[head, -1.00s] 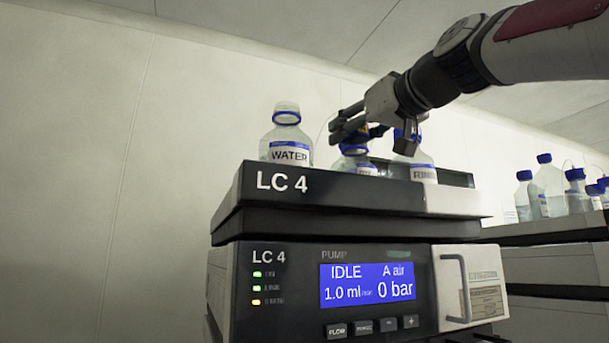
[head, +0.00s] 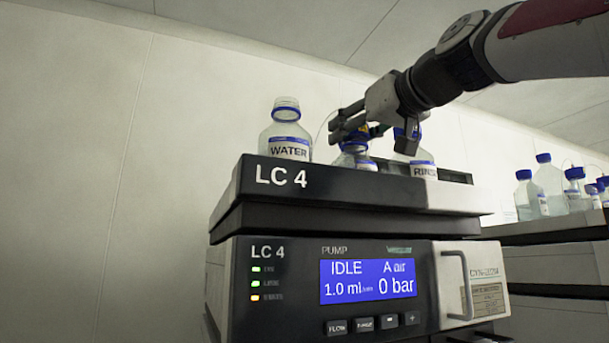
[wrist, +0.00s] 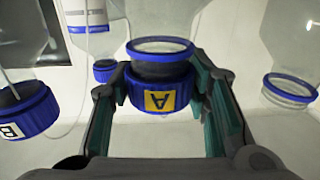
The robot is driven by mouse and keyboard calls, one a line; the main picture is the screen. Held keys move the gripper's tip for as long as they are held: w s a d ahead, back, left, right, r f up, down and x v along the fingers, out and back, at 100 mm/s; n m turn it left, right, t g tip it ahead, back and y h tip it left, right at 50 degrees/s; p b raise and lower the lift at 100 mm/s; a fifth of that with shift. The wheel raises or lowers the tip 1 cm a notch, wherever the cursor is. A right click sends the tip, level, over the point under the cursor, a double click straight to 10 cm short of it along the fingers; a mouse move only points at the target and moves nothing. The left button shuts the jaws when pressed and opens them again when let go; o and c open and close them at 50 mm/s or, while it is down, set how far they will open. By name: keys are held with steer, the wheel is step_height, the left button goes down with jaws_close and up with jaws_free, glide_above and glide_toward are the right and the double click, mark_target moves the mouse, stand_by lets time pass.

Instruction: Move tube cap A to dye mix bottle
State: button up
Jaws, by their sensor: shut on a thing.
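Tube cap A (wrist: 160,92), blue with a yellow label reading A, is between the two fingers of my gripper (head: 350,126). The fingers (wrist: 162,105) are shut on the cap from both sides. The middle bottle (head: 353,157), between WATER and RINSE, is directly under the gripper. Its blue neck ring (wrist: 160,46) lines up with the cap in the wrist view, with a dark band between them. I cannot tell whether cap and bottle touch. The bottle's label is too covered to read, so I cannot confirm it is the dye mix bottle.
The WATER bottle (head: 287,140) stands uncapped at the left on the LC 4 unit (head: 340,187). The RINSE bottle (head: 421,160) stands close on the right. A blue cap marked B (wrist: 25,110) shows nearby, with thin tubes. More capped bottles (head: 550,185) stand on the right shelf.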

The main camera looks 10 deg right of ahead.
steer(key=shift+f+b, duration=0.4)
stand_by(0.3)
steer(key=o, duration=1.1)
steer(key=v, duration=1.2)
stand_by(0.3)
